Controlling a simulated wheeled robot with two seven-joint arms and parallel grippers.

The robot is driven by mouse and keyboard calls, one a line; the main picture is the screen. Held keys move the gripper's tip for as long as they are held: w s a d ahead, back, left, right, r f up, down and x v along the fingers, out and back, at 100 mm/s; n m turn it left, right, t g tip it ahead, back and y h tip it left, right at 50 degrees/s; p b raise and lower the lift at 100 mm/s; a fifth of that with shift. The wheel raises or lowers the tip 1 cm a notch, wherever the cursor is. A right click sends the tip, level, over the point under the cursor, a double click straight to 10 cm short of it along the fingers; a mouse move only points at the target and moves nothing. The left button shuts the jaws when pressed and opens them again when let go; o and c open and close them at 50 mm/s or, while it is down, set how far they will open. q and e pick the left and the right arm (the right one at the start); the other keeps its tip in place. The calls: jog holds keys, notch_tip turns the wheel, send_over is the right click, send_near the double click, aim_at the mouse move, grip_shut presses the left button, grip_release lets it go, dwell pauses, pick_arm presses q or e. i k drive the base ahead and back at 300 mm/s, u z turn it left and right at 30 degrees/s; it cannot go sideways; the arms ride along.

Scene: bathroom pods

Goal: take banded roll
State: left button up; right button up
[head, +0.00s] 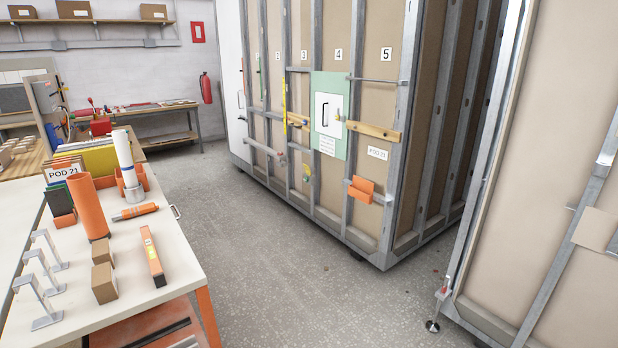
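A white roll (122,148) with a blue band around its lower part stands upright on the left workbench. Its lower end meets a grey metal piece, and I cannot tell whether it stands in it or behind it. A wider orange tube (88,207) stands upright to its left and nearer. Neither of my grippers is in view.
The bench (185,255) also holds an orange caulking tool (135,212), a long orange box (152,257), small brown boxes (104,283), metal brackets and folders marked POD 21 (62,172). Grey floor (255,250) is clear between the bench and the framed pod (375,220).

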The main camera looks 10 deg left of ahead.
aim_at(120, 137)
jog(key=u, duration=0.05)
jog(key=i, duration=3.4)
jog(key=u, duration=3.95)
